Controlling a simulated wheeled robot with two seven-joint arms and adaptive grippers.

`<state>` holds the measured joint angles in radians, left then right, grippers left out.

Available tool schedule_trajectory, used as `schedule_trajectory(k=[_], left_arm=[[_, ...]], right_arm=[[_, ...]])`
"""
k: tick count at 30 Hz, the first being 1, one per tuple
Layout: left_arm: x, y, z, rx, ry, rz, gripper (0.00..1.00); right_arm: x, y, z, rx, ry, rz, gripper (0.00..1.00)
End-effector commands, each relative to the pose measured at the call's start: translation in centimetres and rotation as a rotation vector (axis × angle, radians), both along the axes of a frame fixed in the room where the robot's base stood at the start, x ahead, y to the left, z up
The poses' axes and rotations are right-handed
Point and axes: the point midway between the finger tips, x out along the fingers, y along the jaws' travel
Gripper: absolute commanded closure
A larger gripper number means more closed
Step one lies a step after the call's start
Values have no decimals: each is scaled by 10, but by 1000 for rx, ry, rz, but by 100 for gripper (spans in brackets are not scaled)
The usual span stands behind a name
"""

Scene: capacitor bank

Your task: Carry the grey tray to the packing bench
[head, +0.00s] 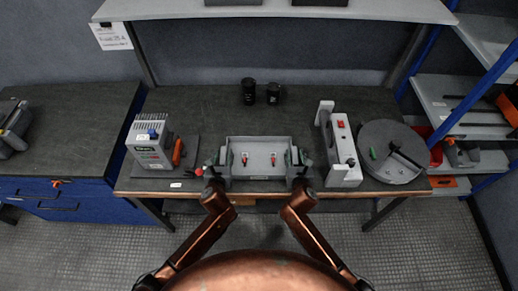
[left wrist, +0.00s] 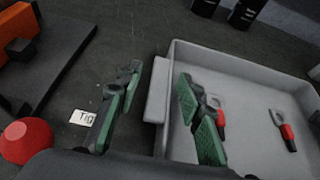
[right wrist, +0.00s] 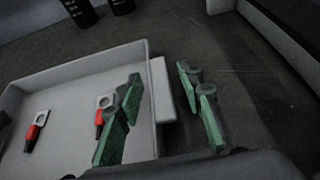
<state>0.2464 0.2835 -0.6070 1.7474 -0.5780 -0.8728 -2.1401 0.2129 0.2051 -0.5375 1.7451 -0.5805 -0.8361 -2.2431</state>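The grey tray (head: 258,165) sits on the dark top of the middle bench, at its front. Two red-sleeved ring terminals (left wrist: 286,130) (left wrist: 218,118) lie in it. My left gripper (head: 214,162) is open at the tray's left end. In the left wrist view, its green-padded fingers stand either side of the left end handle (left wrist: 157,90), with gaps. My right gripper (head: 300,160) is open at the right end. In the right wrist view, its fingers stand either side of the right end handle (right wrist: 162,90), one over the tray's inside. No label shows which bench is the packing bench.
A grey power unit (head: 148,145) stands left of the tray. A grey device with a red switch (head: 339,145) and a round plate (head: 390,150) stand right. Two black cylinders (head: 249,92) (head: 273,93) are behind. A blue-drawered bench (head: 75,135) at left has a largely clear top.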

Motion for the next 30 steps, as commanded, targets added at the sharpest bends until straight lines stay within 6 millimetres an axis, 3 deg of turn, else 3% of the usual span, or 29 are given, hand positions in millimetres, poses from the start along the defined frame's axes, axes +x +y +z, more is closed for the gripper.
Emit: schedule_trajectory(k=[8, 21, 30], left_arm=[[-11, -1, 5, -1, -1, -2, 66], [-90, 0, 38, 0, 1, -1, 66], [-110, 0, 47, 0, 1, -1, 66]], right_arm=[[0, 0, 0, 1, 0, 1, 66], [0, 0, 0, 1, 0, 1, 66], [-5, 0, 1, 0, 0, 1, 66]])
